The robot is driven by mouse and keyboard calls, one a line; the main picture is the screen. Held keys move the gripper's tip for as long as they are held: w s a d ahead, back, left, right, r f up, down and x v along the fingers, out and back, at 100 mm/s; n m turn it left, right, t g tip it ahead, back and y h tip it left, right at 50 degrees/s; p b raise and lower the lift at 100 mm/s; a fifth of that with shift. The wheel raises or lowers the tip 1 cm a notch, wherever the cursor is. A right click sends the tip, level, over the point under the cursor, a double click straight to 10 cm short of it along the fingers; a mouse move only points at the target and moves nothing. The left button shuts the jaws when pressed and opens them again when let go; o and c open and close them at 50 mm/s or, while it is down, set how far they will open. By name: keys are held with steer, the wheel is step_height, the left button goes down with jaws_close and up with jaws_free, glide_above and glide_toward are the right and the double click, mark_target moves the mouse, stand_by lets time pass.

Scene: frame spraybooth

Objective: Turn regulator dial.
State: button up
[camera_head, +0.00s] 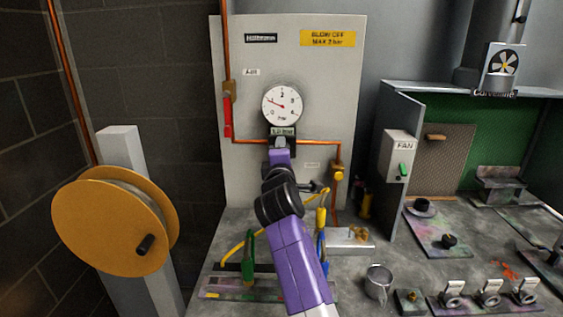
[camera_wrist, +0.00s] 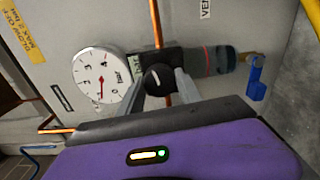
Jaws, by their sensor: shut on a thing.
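The regulator dial is a black round knob (camera_wrist: 157,79) with a white mark, below the white pressure gauge (camera_head: 282,105) on the grey panel. In the wrist view my gripper (camera_wrist: 160,80) has one finger on each side of the knob and is shut on it. In the head view my gripper (camera_head: 280,145) reaches the regulator just under the gauge, and my wrist hides most of the knob. The gauge also shows in the wrist view (camera_wrist: 103,82), with a red needle. In the head view the needle points to the upper left.
Copper pipe (camera_head: 250,141) runs across the panel (camera_head: 230,180) beside the regulator. A yellow hose reel (camera_head: 110,225) stands at left. A fan switch box (camera_head: 398,155) and the spray booth are at right. A metal cup (camera_head: 378,280) stands on the bench.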

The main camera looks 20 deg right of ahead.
steer(key=shift+f+m+b, duration=0.1)
steer(key=shift+m+b, duration=2.55)
steer(key=shift+m, duration=0.85)
steer(key=o, duration=1.4)
steer(key=shift+c, duration=0.2)
steer(key=shift+s, duration=0.1)
steer(key=v, duration=0.7)
steer(key=shift+s, duration=0.25)
